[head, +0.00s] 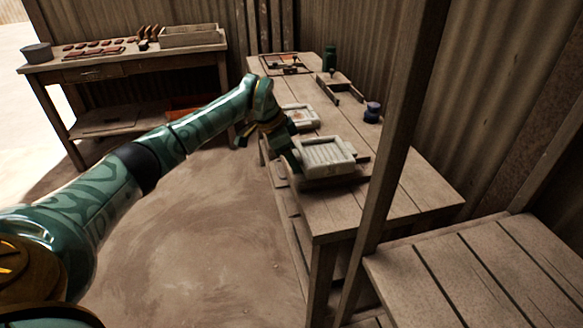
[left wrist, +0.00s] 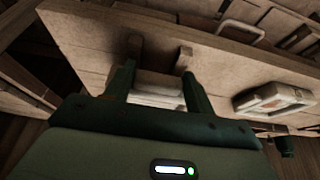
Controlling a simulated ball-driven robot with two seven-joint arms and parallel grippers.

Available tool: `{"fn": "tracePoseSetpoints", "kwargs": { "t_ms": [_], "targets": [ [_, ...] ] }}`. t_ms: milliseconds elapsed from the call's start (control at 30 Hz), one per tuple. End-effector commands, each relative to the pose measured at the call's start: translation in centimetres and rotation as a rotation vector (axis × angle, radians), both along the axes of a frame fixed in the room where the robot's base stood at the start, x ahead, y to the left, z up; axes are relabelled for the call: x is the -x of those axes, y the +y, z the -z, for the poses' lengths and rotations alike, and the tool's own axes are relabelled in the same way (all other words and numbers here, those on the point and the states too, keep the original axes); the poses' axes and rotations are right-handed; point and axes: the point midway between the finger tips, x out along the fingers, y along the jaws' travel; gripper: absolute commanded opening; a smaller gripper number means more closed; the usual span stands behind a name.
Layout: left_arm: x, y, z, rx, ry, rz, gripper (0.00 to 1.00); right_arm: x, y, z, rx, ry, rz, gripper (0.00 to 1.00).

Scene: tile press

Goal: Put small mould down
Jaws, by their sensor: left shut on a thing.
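A pale, blocky small mould (head: 326,154) with a ridged face is at the near part of the long wooden worktable (head: 405,205). My left gripper (head: 294,160) is shut on its left side. In the left wrist view the mould (left wrist: 157,90) sits between the two dark green fingers (left wrist: 157,92), partly hidden by them. Wooden rails (head: 360,159) show just under and beyond it. I cannot tell whether the mould touches them. My right gripper is not in view.
A second pale mould (head: 303,116) lies on the table just behind my left gripper. A purple jar (head: 372,112), a wooden stand (head: 336,84) and a green bottle (head: 330,58) stand farther back. A wooden post (head: 388,140) rises in front. The table's near end is clear.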

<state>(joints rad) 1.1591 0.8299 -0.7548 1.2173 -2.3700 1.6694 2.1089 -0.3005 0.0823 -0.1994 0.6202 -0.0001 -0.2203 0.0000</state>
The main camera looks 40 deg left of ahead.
Motion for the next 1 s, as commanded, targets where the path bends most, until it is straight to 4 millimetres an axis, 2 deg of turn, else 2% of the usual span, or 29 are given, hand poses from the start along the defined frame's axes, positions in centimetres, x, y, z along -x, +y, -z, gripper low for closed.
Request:
{"fn": "tracePoseSetpoints", "kwargs": {
  "t_ms": [100, 167, 467, 500, 533, 567, 833, 1000],
  "targets": [
    [-0.1, -0.1, 2.7, 0.0, 0.004, 0.0, 0.04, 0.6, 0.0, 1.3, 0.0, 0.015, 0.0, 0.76],
    [-0.1, 0.0, 3.3, 0.001, 0.004, 0.0, 0.04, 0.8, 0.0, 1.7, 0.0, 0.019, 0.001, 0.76],
    [0.0, 0.0, 3.1, 0.0, 0.0, 0.0, 0.04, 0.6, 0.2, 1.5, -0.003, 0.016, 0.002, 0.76],
    [0.1, 0.0, 3.3, -0.001, 0.003, -0.001, 0.65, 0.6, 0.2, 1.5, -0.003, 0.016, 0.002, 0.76],
    [0.0, 0.0, 3.3, -0.001, 0.003, -0.001, 0.74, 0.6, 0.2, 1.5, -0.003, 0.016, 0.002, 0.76],
    [0.0, 0.0, 3.3, -0.001, 0.003, -0.001, 0.76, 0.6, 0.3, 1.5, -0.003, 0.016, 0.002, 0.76],
    [0.1, 0.0, 3.1, -0.001, 0.002, 0.0, 0.76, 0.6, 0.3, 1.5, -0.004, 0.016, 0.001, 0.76],
    [0.6, 0.6, 0.8, -0.002, -0.003, 0.0, 0.76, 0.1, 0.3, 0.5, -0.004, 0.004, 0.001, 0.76]
  ]
}}
